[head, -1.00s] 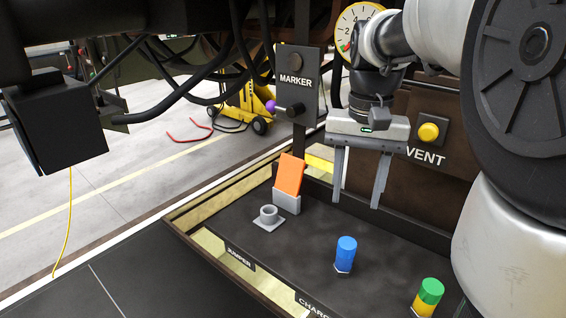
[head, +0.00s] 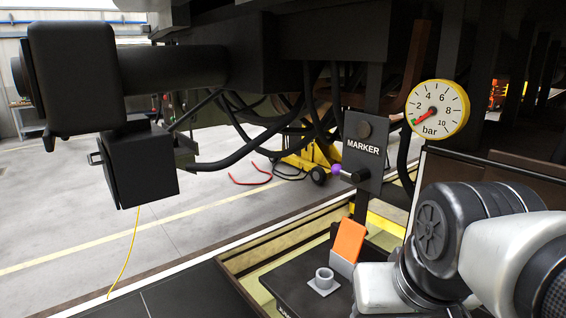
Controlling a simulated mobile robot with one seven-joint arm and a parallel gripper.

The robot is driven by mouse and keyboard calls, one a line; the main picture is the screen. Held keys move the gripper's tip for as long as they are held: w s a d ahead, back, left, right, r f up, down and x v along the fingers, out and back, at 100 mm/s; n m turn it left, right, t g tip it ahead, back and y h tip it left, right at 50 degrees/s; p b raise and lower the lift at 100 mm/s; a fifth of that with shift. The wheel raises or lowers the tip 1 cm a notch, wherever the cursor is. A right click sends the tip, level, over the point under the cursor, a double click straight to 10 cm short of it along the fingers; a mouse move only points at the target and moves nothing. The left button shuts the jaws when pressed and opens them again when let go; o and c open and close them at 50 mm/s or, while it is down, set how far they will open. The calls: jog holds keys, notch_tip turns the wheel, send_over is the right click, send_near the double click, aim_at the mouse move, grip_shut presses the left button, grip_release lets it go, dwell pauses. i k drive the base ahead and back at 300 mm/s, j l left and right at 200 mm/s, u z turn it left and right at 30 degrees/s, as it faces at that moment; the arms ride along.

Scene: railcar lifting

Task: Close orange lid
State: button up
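The orange lid (head: 349,240) stands raised and slightly tilted above a small grey box (head: 341,264) on the dark tray (head: 285,283). Part of the tray is hidden behind my arm. My gripper is not in view; only links of my arm show at the lower right, close beside the grey box in the picture.
A grey ring socket (head: 323,280) sits on the tray in front of the box. The MARKER panel (head: 364,150) with a purple-tipped knob (head: 345,173) hangs above. A yellow gauge (head: 437,109) is at right. A black box (head: 138,168) hangs at left.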

aim_at(351, 235)
jog(key=i+j+z, duration=0.15)
jog(key=z, duration=0.2)
jog(key=i+j+z, duration=0.2)
jog(key=z, duration=0.15)
jog(key=i+j+z, duration=0.15)
jog(key=z, duration=0.2)
jog(key=j, duration=0.1)
